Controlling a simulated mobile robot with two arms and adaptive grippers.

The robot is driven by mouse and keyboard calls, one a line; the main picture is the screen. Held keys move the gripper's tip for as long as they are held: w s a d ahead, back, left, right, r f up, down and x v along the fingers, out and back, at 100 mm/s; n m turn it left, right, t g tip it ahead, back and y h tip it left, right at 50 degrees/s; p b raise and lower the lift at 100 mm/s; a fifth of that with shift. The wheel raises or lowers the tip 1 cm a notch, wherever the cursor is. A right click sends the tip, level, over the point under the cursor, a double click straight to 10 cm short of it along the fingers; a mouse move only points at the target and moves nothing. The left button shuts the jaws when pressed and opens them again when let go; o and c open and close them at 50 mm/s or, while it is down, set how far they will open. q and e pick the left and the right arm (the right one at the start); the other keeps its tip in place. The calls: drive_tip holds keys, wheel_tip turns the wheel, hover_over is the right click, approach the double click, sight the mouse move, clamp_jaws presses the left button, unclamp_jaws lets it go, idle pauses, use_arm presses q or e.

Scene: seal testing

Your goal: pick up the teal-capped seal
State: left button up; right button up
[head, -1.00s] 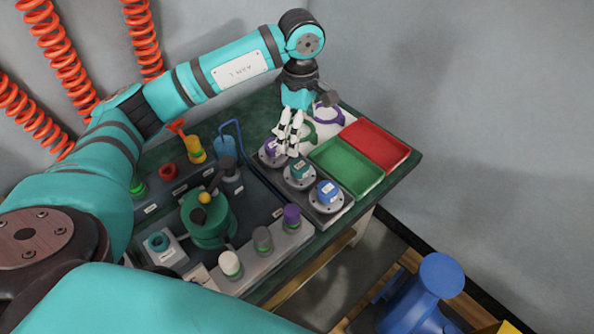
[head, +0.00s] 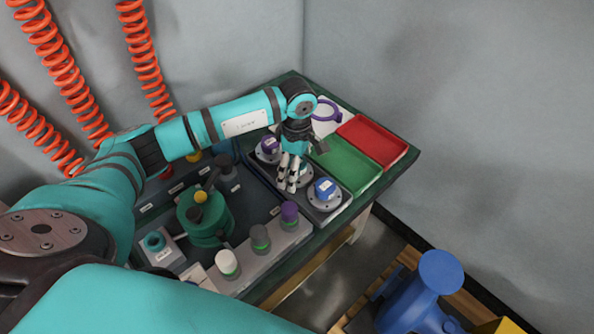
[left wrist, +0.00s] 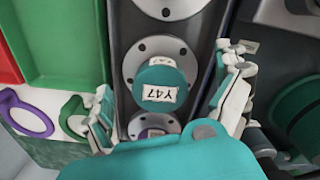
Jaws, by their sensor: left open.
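In the left wrist view my left gripper (left wrist: 168,92) is open, with one finger on each side of the teal cap and visible gaps between. Whether the fingertips are level with the cap is hard to tell. My right gripper is not in view.
A purple-capped seal (head: 269,146) and a blue-capped seal (head: 325,188) stand on either side in the same dark tray. A green tray (head: 345,166) and a red tray (head: 372,143) lie to the right. A purple ring (head: 328,110) lies behind them.

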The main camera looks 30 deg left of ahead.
use_arm(q)
drive_tip(key=shift+f, duration=0.1)
drive_tip(key=c, duration=1.7)
drive_tip(key=shift+w, duration=0.1)
